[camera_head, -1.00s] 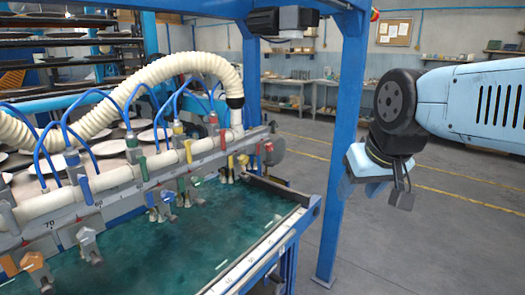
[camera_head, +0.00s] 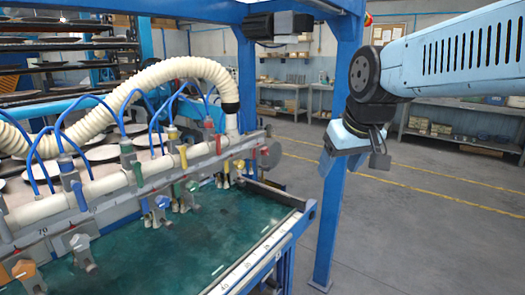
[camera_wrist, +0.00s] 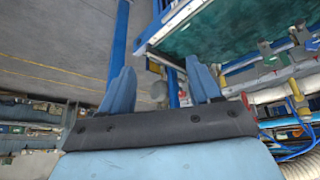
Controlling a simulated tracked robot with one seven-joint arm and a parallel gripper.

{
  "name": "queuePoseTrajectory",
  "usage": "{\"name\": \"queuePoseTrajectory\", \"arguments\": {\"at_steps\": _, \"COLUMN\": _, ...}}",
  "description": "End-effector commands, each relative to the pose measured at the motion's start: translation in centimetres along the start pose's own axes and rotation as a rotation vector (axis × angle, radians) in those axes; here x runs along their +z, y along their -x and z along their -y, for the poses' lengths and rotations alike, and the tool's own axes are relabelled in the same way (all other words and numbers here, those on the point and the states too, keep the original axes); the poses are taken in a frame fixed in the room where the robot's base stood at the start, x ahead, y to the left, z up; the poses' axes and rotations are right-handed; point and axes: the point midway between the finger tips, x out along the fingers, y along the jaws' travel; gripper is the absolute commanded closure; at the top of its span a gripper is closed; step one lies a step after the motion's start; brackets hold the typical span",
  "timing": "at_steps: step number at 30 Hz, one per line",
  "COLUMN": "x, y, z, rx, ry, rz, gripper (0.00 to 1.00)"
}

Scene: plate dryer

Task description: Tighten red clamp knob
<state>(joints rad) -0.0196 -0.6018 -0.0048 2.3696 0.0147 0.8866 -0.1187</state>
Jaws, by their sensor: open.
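Several small red parts show on the clamp bar (camera_head: 150,180) in the head view. I cannot tell which is the clamp knob. My gripper (camera_head: 326,160) is right of the bar's end, apart from it, overlapping the blue post in the picture. In the wrist view my gripper (camera_wrist: 160,82) has two blue fingers spread wide with nothing held between them.
The blue frame post (camera_head: 336,220) stands close to my gripper. A green tank surface (camera_head: 170,250) with a white-edged rim lies below the bar. A cream hose (camera_head: 165,70) and blue tubes arch above the bar. Open grey floor (camera_head: 430,230) lies to the right.

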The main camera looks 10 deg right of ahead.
Motion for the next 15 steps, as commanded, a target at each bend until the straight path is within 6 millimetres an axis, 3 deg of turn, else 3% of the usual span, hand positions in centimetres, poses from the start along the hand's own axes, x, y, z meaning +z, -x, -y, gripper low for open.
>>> {"name": "queuePoseTrajectory", "arguments": {"at_steps": 1, "x": -1.8, "y": -0.3, "z": 0.0, "rx": -0.005, "ry": 0.027, "rz": 0.004, "gripper": 0.37}}
{"name": "queuePoseTrajectory", "arguments": {"at_steps": 8, "x": -9.3, "y": -1.8, "z": 0.0, "rx": -0.026, "ry": 0.162, "rz": 0.005, "gripper": 0.37}}
{"name": "queuePoseTrajectory", "arguments": {"at_steps": 15, "x": -16.9, "y": -4.8, "z": 0.3, "rx": -0.046, "ry": 0.3, "rz": 0.004, "gripper": 0.37}}
